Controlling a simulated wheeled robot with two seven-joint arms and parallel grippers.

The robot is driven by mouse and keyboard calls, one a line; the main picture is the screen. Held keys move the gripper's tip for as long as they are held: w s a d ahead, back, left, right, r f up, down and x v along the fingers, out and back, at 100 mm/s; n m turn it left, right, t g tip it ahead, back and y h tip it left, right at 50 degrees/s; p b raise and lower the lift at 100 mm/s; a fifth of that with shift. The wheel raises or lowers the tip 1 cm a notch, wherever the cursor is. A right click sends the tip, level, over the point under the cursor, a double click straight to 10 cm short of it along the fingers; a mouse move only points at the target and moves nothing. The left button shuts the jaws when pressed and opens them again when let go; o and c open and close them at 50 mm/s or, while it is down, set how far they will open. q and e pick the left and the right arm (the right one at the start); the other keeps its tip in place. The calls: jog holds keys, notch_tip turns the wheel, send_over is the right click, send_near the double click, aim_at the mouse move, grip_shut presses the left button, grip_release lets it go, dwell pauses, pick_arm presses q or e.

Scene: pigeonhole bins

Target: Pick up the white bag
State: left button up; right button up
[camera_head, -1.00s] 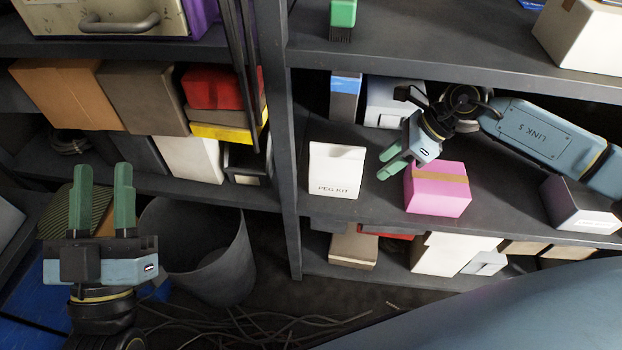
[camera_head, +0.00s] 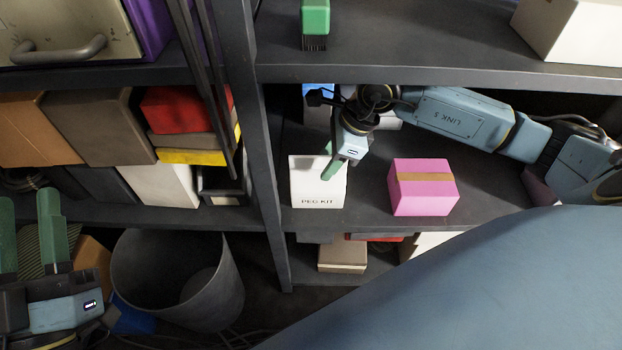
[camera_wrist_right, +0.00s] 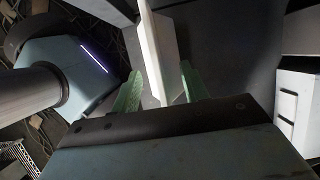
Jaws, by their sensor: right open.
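The white bag (camera_head: 312,185), marked PEG KIT, stands upright on the middle shelf beside the upright post. My right gripper (camera_head: 331,164) is at the bag's upper right edge, with one green finger in front of it. In the right wrist view the bag (camera_wrist_right: 158,50) shows edge-on as a pale slab between the two open fingers of my right gripper (camera_wrist_right: 160,88). A gap shows on the right; I cannot tell whether the left finger touches it. My left gripper (camera_head: 28,205) is open and empty at the lower left, far from the bag.
A pink box (camera_head: 423,187) with a tan band stands right of the bag. The shelf post (camera_head: 262,150) is close on the bag's left. Boxes stand behind my right gripper. A grey bin (camera_head: 178,280) is near my left gripper. Shelf between bag and pink box is clear.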

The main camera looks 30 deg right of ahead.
aim_at(307, 190)
jog(key=shift+w+a+f, duration=0.25)
jog(key=shift+w+a, duration=0.1)
jog(key=shift+a, duration=0.1)
jog(key=shift+w+a+f, duration=0.2)
jog(key=shift+w+a, duration=0.15)
jog(key=shift+a, duration=0.1)
jog(key=shift+f+b, duration=0.1)
jog(key=shift+b, duration=0.25)
jog(key=shift+s+f, duration=0.1)
jog(key=shift+f, duration=0.15)
jog(key=shift+c, duration=0.3)
grip_shut()
